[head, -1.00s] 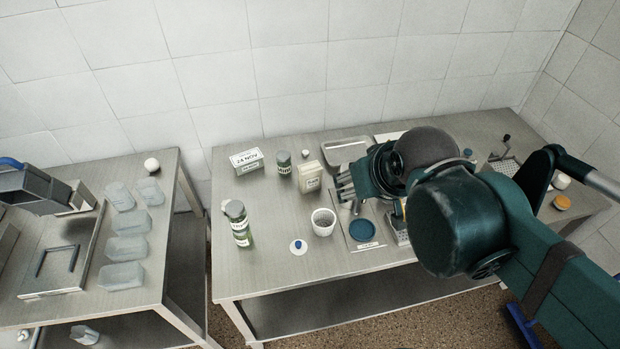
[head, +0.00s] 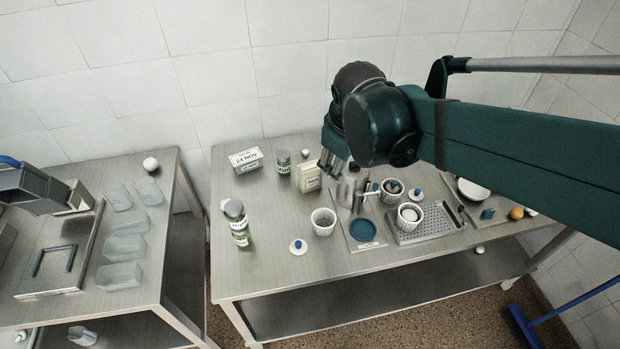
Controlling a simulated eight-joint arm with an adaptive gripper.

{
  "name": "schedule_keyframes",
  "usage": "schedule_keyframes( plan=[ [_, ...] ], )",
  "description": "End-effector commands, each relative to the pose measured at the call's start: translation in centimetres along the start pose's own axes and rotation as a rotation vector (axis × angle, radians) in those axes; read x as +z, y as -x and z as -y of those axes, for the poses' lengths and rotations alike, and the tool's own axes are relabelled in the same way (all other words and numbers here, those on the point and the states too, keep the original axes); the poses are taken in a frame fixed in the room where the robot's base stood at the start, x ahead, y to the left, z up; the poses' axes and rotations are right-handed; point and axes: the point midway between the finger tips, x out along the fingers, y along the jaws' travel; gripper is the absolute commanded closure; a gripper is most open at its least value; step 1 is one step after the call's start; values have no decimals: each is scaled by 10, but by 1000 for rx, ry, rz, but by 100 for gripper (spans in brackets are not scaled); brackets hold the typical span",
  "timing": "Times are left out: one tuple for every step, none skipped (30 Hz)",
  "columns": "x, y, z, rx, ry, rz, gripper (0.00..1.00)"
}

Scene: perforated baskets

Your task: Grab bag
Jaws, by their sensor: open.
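A small beige bag-like pack (head: 308,178) with dark print stands upright at the back middle of the right-hand table; it is the nearest match to the bag. My gripper (head: 333,172) is open, with its fingers pointing down just right of the pack. The fingers slightly overlap the pack's right edge in the picture, and I cannot tell whether they touch it. Nothing shows between the fingers.
Left of the pack stand a dark jar (head: 283,162) and a date box (head: 246,159). The table's front left is clear.

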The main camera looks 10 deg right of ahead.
Motion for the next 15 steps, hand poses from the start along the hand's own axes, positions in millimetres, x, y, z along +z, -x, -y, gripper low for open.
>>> schedule_keyframes(
  plan=[
    [-6, -6, -2, -2, 31, 10, 52],
    [-9, -9, -3, -3, 52, 17, 52],
    [-12, -13, -4, -4, 78, 27, 52],
    [-15, -16, -5, -5, 98, 33, 52],
    [-17, -19, -6, -6, 118, 40, 52],
    [-21, -23, -7, -9, 143, 49, 52],
    [-23, -26, -8, -11, 163, 56, 52],
    [-25, -29, -9, -12, 182, 63, 52],
    [-29, -34, -10, -14, 209, 71, 52],
    [-32, -37, -11, -15, 228, 79, 52],
    [-34, -40, -11, -18, 248, 86, 52],
    [-37, -45, -12, -21, 274, 94, 52],
    [-40, -49, -12, -23, 293, 100, 52],
    [-43, -52, -13, -25, 313, 107, 52],
    [-46, -57, -14, -28, 338, 116, 52]
  ],
)
